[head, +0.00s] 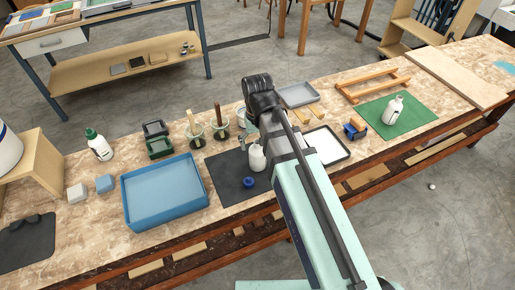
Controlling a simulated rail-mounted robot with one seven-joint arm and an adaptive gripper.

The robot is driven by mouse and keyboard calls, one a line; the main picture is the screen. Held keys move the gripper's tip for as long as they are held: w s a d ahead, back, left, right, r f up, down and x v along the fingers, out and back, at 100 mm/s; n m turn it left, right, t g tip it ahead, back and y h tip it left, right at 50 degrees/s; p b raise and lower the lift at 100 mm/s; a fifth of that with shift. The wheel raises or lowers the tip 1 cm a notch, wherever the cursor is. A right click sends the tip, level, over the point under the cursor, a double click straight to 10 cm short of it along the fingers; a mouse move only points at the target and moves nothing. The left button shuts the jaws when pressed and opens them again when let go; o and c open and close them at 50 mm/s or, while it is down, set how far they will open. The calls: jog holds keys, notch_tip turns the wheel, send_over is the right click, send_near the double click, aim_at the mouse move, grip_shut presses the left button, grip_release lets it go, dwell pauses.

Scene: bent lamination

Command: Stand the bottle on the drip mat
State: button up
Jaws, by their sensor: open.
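A white bottle (257,157) stands upright on or over the dark mat (224,165) in the middle of the table, partly covered by my arm. A second white bottle (392,109) stands upright on a green mat (415,112) at the right. A third white bottle (99,147) with a green cap stands on bare table at the left. Another dark mat (25,245) lies at the far left. I cannot tell which mat is the drip mat. My gripper (245,141) is open beside the middle bottle, mostly hidden by my arm; contact cannot be seen.
A blue tray (128,208) lies left of the middle dark mat, with a small blue object (249,182) on that mat's front part. Glass jars with brushes (195,136) stand behind. A white-filled tray (326,146) and wooden frame (372,84) lie right. Bare table shows front left.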

notch_tip(320, 180, up, 7)
jog(key=shift+r+b, duration=0.1)
jog(key=shift+b, duration=0.4)
jog(key=shift+o, duration=0.3)
jog(key=shift+r, duration=0.5)
